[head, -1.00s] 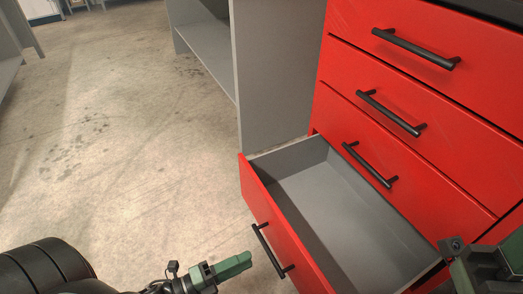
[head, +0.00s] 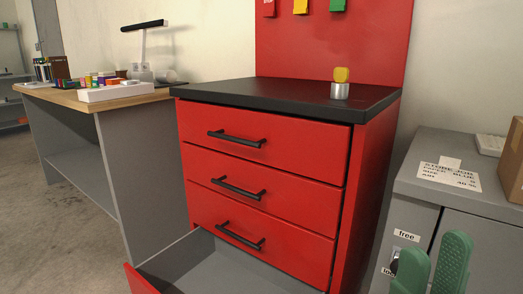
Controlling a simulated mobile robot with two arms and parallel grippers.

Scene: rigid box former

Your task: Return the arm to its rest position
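My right gripper (head: 434,249) shows at the lower right as two green fingers, upright and apart, with nothing between them. It stands in front of the grey cabinet (head: 407,182), clear of the red drawer unit (head: 264,138). My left gripper is not in view. The bottom drawer (head: 203,262) of the red unit stands pulled out, and the part of it that shows is empty. The three drawers above it are shut.
A yellow-topped object (head: 340,84) stands on the unit's black top (head: 270,94). A wood-topped desk (head: 68,98) with a lamp (head: 143,45) stands to the left. The grey cabinet bears a label sheet (head: 449,175) and a cardboard box (head: 513,165). Open floor shows at far left.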

